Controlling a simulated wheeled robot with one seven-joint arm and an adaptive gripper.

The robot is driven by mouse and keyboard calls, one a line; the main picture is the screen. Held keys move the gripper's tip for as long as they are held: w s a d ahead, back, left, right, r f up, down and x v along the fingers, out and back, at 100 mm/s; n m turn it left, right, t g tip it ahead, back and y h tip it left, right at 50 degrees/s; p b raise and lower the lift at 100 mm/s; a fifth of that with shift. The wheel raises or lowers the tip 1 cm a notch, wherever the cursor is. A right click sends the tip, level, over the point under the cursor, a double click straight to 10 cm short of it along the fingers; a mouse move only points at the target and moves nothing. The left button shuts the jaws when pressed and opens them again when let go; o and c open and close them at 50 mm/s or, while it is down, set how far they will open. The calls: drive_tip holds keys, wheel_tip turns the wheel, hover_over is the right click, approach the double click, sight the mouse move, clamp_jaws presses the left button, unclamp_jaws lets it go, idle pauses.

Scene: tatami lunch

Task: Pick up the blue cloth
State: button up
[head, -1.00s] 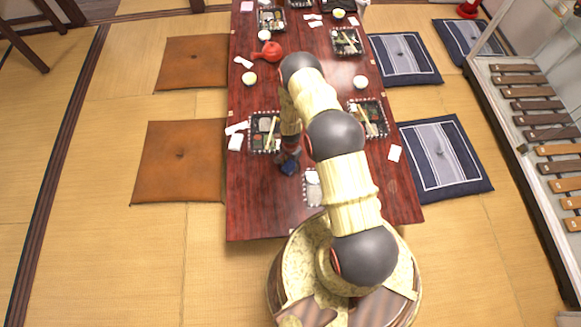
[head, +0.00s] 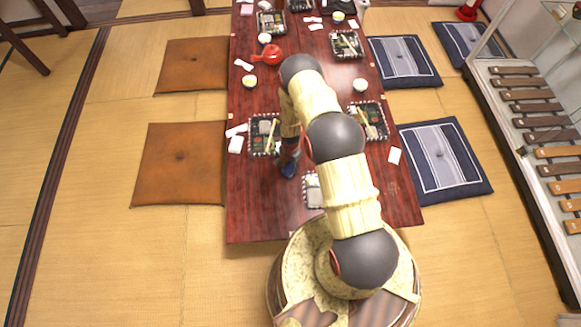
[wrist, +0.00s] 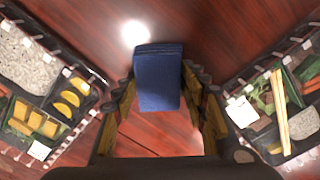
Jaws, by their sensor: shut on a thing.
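The blue cloth (wrist: 158,78) is a folded dark blue block between the two fingers of my gripper (wrist: 160,100) in the wrist view. The fingers press on it from both sides, and its far end sticks out past the fingertips. In the head view the cloth (head: 289,170) shows as a small blue patch below my gripper (head: 287,160), over the near left part of the table. My arm hides part of the gripper there. I cannot tell exactly how high the cloth is above the table.
A red teapot (head: 268,54) and a cup (head: 249,81) stand farther back. The table's near left corner is bare.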

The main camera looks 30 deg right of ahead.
sight(291, 167)
drive_tip(key=shift+r, duration=0.5)
wheel_tip(291, 167, up, 2)
drive_tip(key=shift+s+r+p, duration=0.1)
drive_tip(key=shift+r+p, duration=0.15)
drive_tip(key=shift+p, duration=0.65)
drive_tip(key=s+a+r+p, duration=0.1)
drive_tip(key=s+r+p, duration=0.1)
drive_tip(key=s+r, duration=0.2)
drive_tip(key=s+a+r+p, duration=0.1)
drive_tip(key=s+r+p, duration=0.2)
drive_tip(key=s, duration=0.6)
drive_tip(key=shift+s+a+r, duration=0.25)
drive_tip(key=shift+a+r, duration=0.15)
drive_tip(key=shift+r, duration=0.7)
drive_tip(key=o, duration=0.5)
drive_tip(key=c, duration=0.3)
drive_tip(key=shift+c, duration=0.6)
